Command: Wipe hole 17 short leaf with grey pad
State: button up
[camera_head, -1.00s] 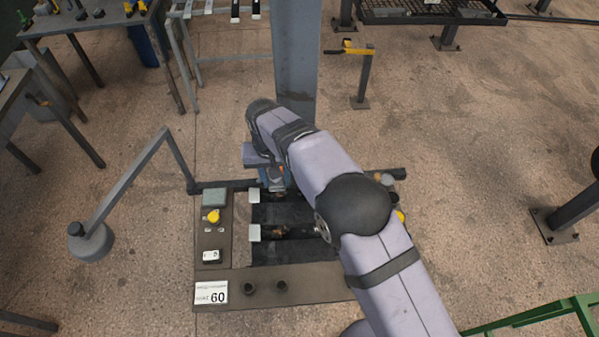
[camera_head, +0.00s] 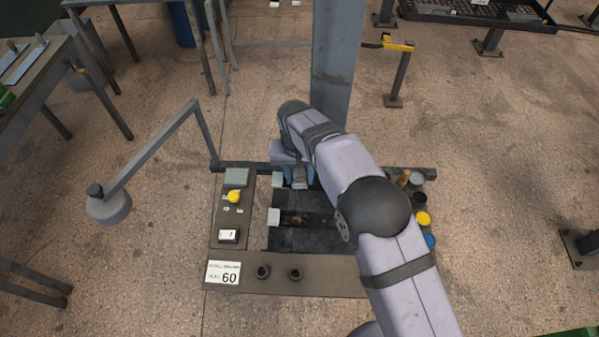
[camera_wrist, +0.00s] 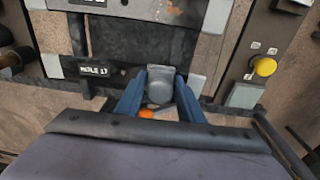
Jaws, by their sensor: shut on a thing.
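My gripper (camera_wrist: 160,98) has two blue fingers closed around a rounded grey thing, which I take for the grey pad (camera_wrist: 160,88). In the head view my gripper (camera_head: 298,181) is at the back of the bench fixture, over the dark leaf area and just right of a pale block. In the wrist view the label "HOLE 17" (camera_wrist: 95,71) lies left of the gripper, on a dark strip. A grey plate lies just beyond the pad; I cannot tell whether they touch. I cannot tell which surface is the short leaf.
A yellow knob (camera_head: 234,196) sits on the panel at the left. Several small pots, including a yellow one (camera_head: 423,218), stand at the right. A lamp-like arm (camera_head: 110,207) stands at left. A grey post (camera_head: 337,65) rises behind. A sign "60" (camera_head: 223,274) is in front.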

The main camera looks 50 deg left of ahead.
jog(key=shift+f, duration=0.55)
jog(key=shift+w+a+f+b, duration=0.3)
jog(key=shift+w+f+b, duration=0.05)
jog(key=shift+c, duration=0.4)
jog(key=shift+w+a+f+b, duration=0.1)
jog(key=shift+w+a+b, duration=0.25)
jog(key=shift+w+a, duration=0.8)
jog(key=shift+s+d+p, duration=0.1)
jog(key=shift+p, duration=0.4)
jog(key=shift+s+d+p, duration=0.9)
jog(key=shift+s+d, duration=0.3)
jog(key=shift+s+d+r+p, duration=0.1)
jog(key=shift+r+p, duration=0.4)
jog(key=shift+r, duration=0.5)
jog(key=shift+s+d+r+p, duration=0.1)
jog(key=shift+r+p, duration=0.35)
jog(key=shift+r, duration=0.55)
jog(key=shift+r+p, duration=1.05)
jog(key=shift+r, duration=1)
jog(key=shift+w, duration=0.1)
